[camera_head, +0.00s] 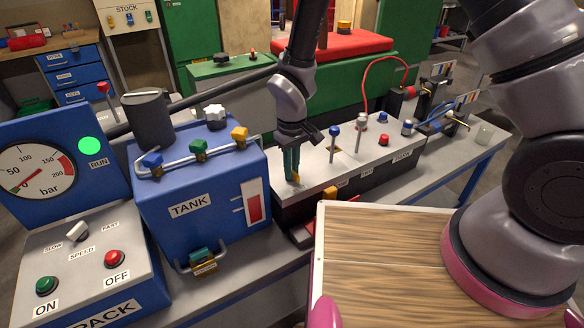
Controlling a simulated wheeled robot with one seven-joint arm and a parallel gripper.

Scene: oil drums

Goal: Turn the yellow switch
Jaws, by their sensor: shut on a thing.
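A small yellow switch (296,178) shows at the left end of the light-topped control box (345,157), mostly hidden by the gripper's fingers. My gripper (291,168) reaches down from above with its teal fingertips around the switch and is shut on it. The switch's exact angle cannot be told because the fingers cover it.
Close right on the box stand a blue-knobbed lever (334,131), a white-knobbed lever (360,121) and a red button (384,140). The blue tank (190,205), with blue, green and yellow valve handles, stands at left.

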